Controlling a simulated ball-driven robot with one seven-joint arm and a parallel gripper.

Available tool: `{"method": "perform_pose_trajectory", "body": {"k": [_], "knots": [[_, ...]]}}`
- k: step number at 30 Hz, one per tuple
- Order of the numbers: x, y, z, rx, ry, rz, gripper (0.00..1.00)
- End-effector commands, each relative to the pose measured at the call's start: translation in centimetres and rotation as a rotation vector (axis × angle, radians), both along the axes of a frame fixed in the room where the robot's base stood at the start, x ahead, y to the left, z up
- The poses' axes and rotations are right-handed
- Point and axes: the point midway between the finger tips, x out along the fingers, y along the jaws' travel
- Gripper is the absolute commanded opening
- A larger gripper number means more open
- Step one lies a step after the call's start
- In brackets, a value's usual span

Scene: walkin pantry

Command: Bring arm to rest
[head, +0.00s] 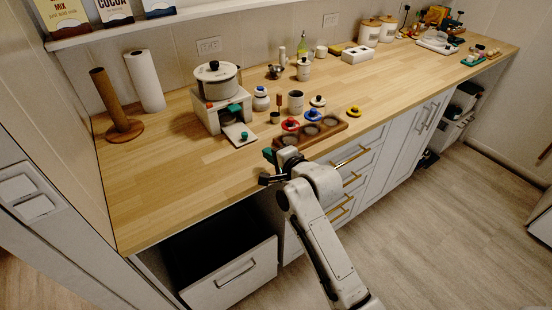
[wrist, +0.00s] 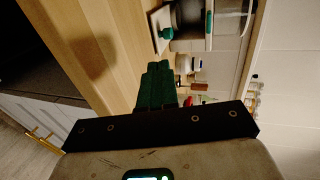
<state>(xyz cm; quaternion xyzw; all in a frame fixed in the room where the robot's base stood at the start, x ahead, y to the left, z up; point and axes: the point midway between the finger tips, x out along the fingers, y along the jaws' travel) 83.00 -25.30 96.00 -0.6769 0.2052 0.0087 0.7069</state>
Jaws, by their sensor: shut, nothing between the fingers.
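My gripper (head: 269,157) is at the front edge of the wooden counter (head: 180,185), just left of a brown wooden tray with round wells (head: 332,126). In the wrist view its green fingers (wrist: 157,85) are together with nothing between them. My white arm reaches up from the bottom of the head view. Whether the fingers touch the counter edge or the tray, I cannot tell.
A paper towel roll (head: 145,82) and wooden holder (head: 118,110) stand left. An open drawer (head: 232,277) juts out below. The left front counter is clear.

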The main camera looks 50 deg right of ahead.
Motion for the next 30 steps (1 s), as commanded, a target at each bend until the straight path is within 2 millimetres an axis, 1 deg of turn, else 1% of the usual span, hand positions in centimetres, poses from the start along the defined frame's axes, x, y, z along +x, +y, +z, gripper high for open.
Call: {"method": "perform_pose_trajectory", "body": {"k": [1,3,6,10,18,20,23,24,26,27,29,30], "knots": [[-0.7,0.2,0.1,0.000,0.001,0.000,0.00],[-1.4,0.4,0.3,0.000,0.000,0.000,0.00],[-2.1,0.6,0.6,0.000,0.001,0.000,0.00],[-2.5,0.7,0.8,0.000,0.001,0.000,0.00],[-2.6,0.9,0.6,-0.005,0.010,0.006,0.00],[-3.0,1.8,-0.3,-0.039,0.061,0.036,0.00],[-4.8,4.5,-3.0,-0.147,0.213,0.141,0.00],[-5.9,5.9,-4.3,-0.206,0.293,0.205,0.00],[-8.0,8.1,-6.4,-0.304,0.424,0.318,0.00],[-9.7,9.4,-7.7,-0.370,0.509,0.404,0.00],[-12.3,11.3,-9.4,-0.470,0.630,0.540,0.00],[-14.2,12.5,-10.3,-0.533,0.704,0.637,0.00]]}}
